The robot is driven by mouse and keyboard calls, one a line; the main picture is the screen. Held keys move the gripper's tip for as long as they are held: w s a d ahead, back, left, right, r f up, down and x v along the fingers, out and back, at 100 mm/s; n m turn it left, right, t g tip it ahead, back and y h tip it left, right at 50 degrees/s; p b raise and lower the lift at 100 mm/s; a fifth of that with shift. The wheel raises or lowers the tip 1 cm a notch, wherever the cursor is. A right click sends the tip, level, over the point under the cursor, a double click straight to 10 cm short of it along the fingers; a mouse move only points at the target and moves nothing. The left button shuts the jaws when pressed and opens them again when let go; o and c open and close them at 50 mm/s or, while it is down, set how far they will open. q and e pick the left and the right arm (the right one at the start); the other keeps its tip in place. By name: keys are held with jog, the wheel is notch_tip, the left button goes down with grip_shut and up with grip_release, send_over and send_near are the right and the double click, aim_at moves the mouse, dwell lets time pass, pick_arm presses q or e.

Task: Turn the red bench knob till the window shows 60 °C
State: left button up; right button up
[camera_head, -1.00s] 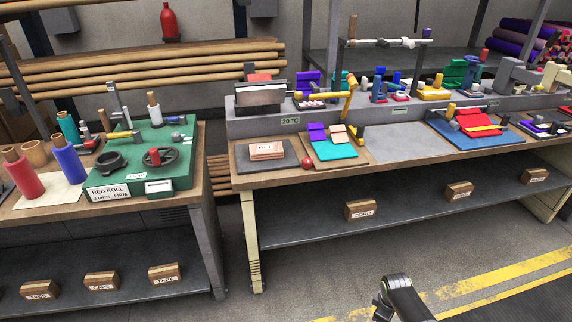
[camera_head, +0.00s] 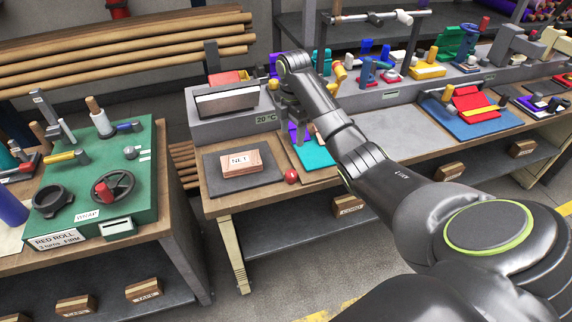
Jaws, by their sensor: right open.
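The red bench knob (camera_head: 291,176) is a small round ball at the front edge of the workbench, right of a dark mat. The window (camera_head: 265,119) on the grey raised shelf reads 20 °C. My right gripper (camera_head: 299,138) points down over the bench, behind and above the knob and apart from it. It is open and nothing shows held in it. Its fingers are partly blurred against the purple and teal felt behind them. My left gripper is not in view.
A wooden block marked NET (camera_head: 240,162) lies on the dark mat (camera_head: 268,184) left of the knob. A teal felt piece (camera_head: 316,154) lies just right of it. A green wrap station (camera_head: 140,205) stands on the left bench. A bare grey mat (camera_head: 378,143) lies farther right.

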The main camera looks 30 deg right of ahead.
aim_at(291, 173)
notch_tip(291, 173, down, 15)
jog(key=shift+r+p, duration=0.1)
jog(key=shift+p, duration=0.7)
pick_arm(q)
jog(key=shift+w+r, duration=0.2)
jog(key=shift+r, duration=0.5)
pick_arm(e)
jog(key=shift+f, duration=0.7)
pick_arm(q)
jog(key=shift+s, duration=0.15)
pick_arm(e)
jog(key=shift+c, duration=0.9)
jog(key=c, duration=0.8)
